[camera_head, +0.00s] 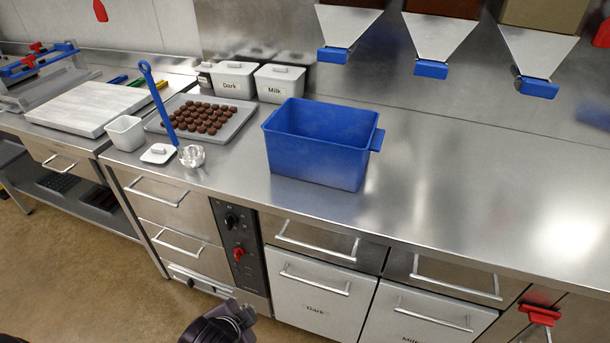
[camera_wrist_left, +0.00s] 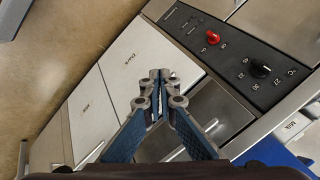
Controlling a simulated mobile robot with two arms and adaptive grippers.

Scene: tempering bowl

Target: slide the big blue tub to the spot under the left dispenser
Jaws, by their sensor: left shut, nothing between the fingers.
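The big blue tub (camera_head: 315,158) is open-topped and stands upright on the steel counter, with a handle tab on its right side. The left dispenser (camera_head: 335,55) has a blue-tipped spout on the wall, above and behind the tub. My left gripper (camera_head: 235,318) is shut and empty, low in front of the cabinets and well away from the tub. In the left wrist view its fingertips (camera_wrist_left: 160,80) meet in front of the cabinet fronts. My right gripper is not in view.
Dark and Milk bins (camera_head: 280,83) stand behind. The counter (camera_head: 480,180) right of the tub is clear. Two more dispensers hang further right.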

